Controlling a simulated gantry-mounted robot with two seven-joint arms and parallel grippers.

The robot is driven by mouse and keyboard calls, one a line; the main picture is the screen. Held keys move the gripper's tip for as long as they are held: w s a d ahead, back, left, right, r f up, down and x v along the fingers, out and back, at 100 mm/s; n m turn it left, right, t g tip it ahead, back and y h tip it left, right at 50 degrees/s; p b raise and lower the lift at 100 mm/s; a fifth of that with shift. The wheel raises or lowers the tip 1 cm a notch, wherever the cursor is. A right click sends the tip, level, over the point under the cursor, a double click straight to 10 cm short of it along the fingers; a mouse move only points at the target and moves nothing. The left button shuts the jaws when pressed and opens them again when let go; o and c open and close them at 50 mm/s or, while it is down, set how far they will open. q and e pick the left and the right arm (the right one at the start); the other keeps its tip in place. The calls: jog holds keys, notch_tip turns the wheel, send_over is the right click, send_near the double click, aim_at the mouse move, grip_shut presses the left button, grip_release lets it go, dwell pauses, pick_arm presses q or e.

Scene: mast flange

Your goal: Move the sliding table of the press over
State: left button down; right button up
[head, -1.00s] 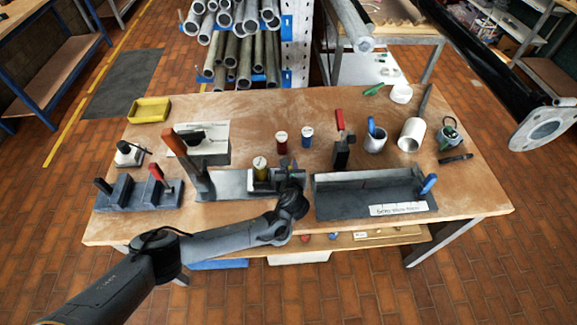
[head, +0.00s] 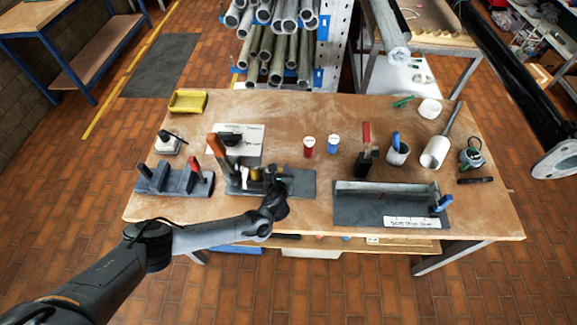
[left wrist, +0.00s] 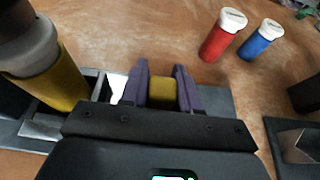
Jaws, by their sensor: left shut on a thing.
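The press (head: 298,183) stands near the table's front edge, a grey base with an upright orange-brown lever (head: 216,150). A yellow cylinder with a pale cap (head: 255,174) stands on it near the lever, partly hidden in the head view. In the left wrist view the yellow cylinder (left wrist: 52,82) is large at the left, under a dark press part. My left gripper (head: 269,183) is at the press, right of the cylinder. Its purple fingers (left wrist: 162,90) are shut on a small yellow block (left wrist: 162,92), seemingly the sliding table's grip. My right gripper is out of view.
Red (head: 309,147) and blue (head: 333,144) capped cylinders stand behind the press. A grey tray (head: 385,208) lies to the right. Bare table top lies between the cylinders and the red-handled clamp (head: 366,150).

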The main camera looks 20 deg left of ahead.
pick_arm(q)
jog(key=shift+a, duration=0.15)
jog(key=c, duration=1.2)
grip_release()
jog(key=shift+a, duration=0.1)
jog(key=shift+o, duration=1.4)
jog(key=shift+s+a, duration=0.1)
jog(key=shift+a, duration=0.05)
jog(key=shift+d, duration=0.2)
jog(key=p+v, duration=0.2)
jog(key=v, duration=0.8)
jog(key=shift+s+r+p, duration=0.15)
jog(key=shift+s+p, duration=0.15)
jog(key=shift+p, duration=0.1)
